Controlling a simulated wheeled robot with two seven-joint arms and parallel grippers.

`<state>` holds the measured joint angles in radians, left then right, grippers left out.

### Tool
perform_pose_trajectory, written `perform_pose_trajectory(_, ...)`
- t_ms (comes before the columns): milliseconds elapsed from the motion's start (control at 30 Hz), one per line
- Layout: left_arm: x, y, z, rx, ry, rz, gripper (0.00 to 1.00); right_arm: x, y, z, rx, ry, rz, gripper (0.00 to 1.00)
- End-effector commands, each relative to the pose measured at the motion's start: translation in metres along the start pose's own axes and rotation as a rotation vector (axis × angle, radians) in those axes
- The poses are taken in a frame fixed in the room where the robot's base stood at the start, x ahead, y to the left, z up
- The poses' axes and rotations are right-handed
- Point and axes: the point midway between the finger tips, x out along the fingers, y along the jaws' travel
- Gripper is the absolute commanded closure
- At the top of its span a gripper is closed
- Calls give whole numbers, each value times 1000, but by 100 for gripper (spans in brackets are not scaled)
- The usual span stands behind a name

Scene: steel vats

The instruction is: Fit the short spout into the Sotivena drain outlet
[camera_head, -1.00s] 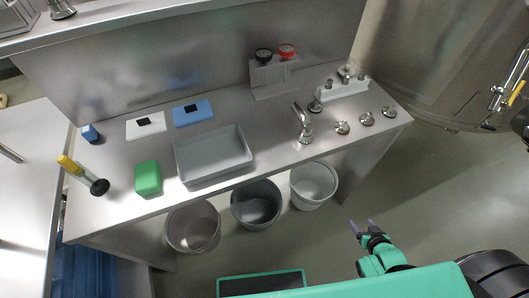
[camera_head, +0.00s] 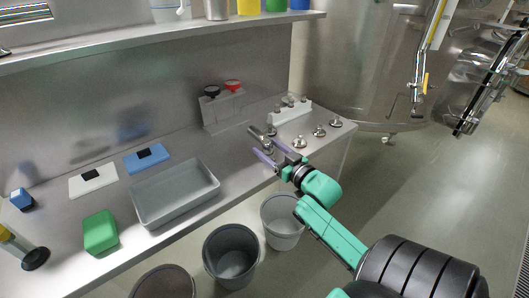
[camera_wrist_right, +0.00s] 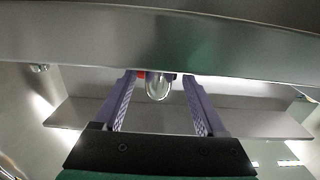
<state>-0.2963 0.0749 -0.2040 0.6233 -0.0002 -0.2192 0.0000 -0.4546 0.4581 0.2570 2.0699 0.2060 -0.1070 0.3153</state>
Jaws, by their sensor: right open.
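A chrome bent spout (camera_head: 257,132) stands at the front right of the steel bench. My right gripper (camera_head: 263,145) is open, with its purple fingers reaching toward it over the bench edge. In the right wrist view a rounded chrome piece (camera_wrist_right: 158,88) shows between the open fingers, with clear gaps on both sides. It looks like the same spout, not gripped. I cannot tell by name which fitting is the short spout. A large steel vat (camera_head: 350,65) stands beyond the bench; no drain outlet can be identified as the Sotivena one. My left gripper is out of view.
Chrome fittings (camera_head: 319,131) stand right of the spout, before a white rack (camera_head: 290,112). The right-hand floor is open.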

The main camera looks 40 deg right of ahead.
Motion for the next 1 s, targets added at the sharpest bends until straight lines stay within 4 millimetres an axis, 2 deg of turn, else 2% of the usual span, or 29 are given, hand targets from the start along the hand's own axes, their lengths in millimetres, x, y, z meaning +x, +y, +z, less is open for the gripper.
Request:
perform_pose_trajectory(233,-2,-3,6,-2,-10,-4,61,43,2,-6,-2,4,0,27)
perform_pose_trajectory(333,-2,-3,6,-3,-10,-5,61,50,1,-4,-2,0,0,27)
perform_pose_trajectory(500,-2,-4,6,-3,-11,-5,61,49,1,-4,-2,0,0,27)
perform_pose_trajectory(700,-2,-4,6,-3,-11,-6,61,49,1,-4,-1,0,0,100)
perform_pose_trajectory(1000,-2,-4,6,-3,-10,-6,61,49,1,-5,-2,1,0,100)
